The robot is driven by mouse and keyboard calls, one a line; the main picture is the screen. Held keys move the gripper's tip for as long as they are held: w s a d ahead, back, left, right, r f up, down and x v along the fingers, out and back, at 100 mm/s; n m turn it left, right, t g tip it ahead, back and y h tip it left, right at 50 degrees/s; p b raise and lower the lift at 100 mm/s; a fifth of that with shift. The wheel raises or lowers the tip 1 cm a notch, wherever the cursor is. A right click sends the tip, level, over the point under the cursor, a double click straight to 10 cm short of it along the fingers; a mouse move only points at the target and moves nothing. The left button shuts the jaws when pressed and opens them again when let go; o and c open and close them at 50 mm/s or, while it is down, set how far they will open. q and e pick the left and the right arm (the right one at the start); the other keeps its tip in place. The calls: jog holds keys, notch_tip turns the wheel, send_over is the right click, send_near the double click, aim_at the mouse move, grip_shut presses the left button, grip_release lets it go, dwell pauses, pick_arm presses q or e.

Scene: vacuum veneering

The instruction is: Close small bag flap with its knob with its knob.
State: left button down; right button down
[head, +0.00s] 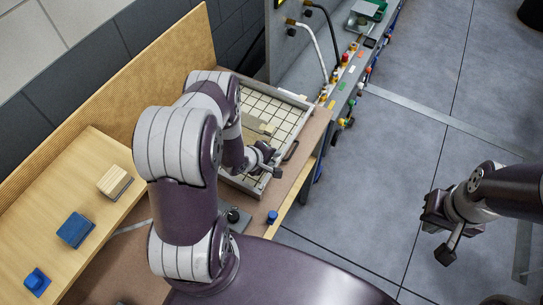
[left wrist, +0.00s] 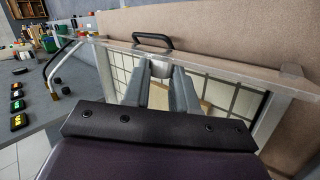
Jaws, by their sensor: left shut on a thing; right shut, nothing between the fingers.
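The small bag flap (head: 296,98) shows as a pale-framed panel over a square grid at the end of the bench; its frame edge also crosses the left wrist view (left wrist: 235,68). My left gripper (head: 270,163) is at the flap's near right side. In the left wrist view its two fingers are shut on a small whitish knob (left wrist: 160,68), just in front of a black handle (left wrist: 153,39). My arm hides part of the flap, and I cannot tell its exact angle. My right gripper (head: 446,252) is shut and empty, over the floor far to the right.
A wooden shelf at left carries a light wood block (head: 115,182) and blue blocks (head: 75,230). A black knob (head: 233,214) and a small blue piece (head: 272,216) sit near the bench's front edge. Hoses and coloured fittings line the back.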

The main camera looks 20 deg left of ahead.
pick_arm(q)
jog(key=shift+d+r+m+y+b, duration=0.1)
jog(key=shift+d+m+y+b, duration=0.4)
jog(key=shift+y, duration=0.4)
jog(key=shift+s+d+m+y+b, duration=0.1)
jog(key=shift+d+m+y+b, duration=0.45)
jog(key=shift+d+y, duration=0.4)
jog(key=d+m+y+b, duration=0.1)
jog(key=y+b, duration=0.1)
jog(key=d+f+m+t+y+b, duration=0.1)
jog(key=y+b, duration=0.1)
jog(key=shift+s+f+y, duration=0.1)
jog(key=shift+s+y, duration=0.05)
jog(key=shift+y, duration=0.2)
jog(key=d+f+m+t+y+b, duration=0.1)
jog(key=m+y+b, duration=0.1)
jog(key=b, duration=0.3)
jog(key=f+m+t+y+b, duration=0.2)
jog(key=y+b, duration=0.1)
jog(key=b, duration=0.2)
jog(key=d+f+m+t+y+b, duration=0.1)
jog(key=f+m+y+b, duration=0.1)
jog(key=b, duration=0.4)
jog(key=shift+s+d+m+t+y, duration=0.1)
jog(key=shift+d+m+t+y, duration=0.2)
jog(key=shift+t+y, duration=0.15)
jog(key=shift+f+m+t+y+b, duration=0.25)
jog(key=shift+m+t+y+b, duration=0.1)
jog(key=shift+m+t+b, duration=0.7)
